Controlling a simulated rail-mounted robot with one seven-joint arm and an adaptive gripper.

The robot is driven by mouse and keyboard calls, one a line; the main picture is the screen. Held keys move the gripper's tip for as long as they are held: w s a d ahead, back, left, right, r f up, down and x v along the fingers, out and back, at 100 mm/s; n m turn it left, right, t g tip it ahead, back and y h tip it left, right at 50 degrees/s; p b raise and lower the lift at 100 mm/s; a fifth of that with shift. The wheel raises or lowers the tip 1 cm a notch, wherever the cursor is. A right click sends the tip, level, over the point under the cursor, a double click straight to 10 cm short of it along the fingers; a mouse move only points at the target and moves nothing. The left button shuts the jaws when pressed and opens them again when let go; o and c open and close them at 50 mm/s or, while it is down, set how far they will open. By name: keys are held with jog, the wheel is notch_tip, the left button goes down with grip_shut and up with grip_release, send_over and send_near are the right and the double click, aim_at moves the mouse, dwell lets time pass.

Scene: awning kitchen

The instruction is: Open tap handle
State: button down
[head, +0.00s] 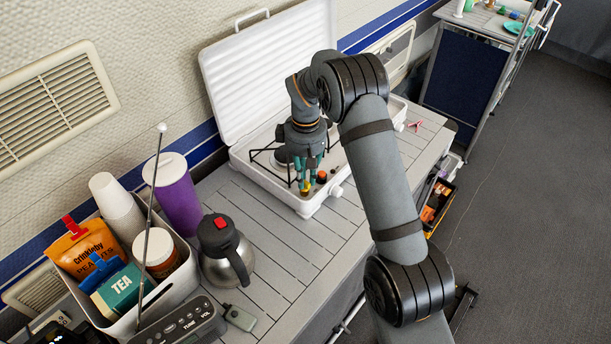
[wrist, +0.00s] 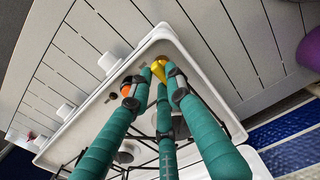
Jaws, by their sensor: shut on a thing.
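The tap handle appears to be the small yellow piece (head: 305,190) at the front edge of the open white stove case (head: 268,187). In the wrist view the yellow piece (wrist: 158,68) sits between the tips of my teal fingers, near the case rim. My gripper (head: 307,178) points down over the stove's front edge and is shut on this yellow piece. Its fingers (wrist: 158,82) hide part of the handle, so its exact turn cannot be told. An orange-red knob (head: 321,177) is close beside the fingers, and it also shows in the wrist view (wrist: 126,90).
A white knob (head: 336,191) sticks out from the stove's front. Black pot supports (head: 262,155) lie behind my gripper. The raised lid (head: 265,75) stands at the back. A steel jug (head: 228,265) stands to the left. The grey slatted tabletop (head: 300,240) in front is clear.

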jog(key=c, duration=1.7)
grip_release()
jog(key=shift+c, duration=0.2)
jog(key=shift+o, duration=0.5)
notch_tip(320, 180, up, 12)
notch_tip(320, 180, down, 12)
jog(key=shift+f, duration=0.1)
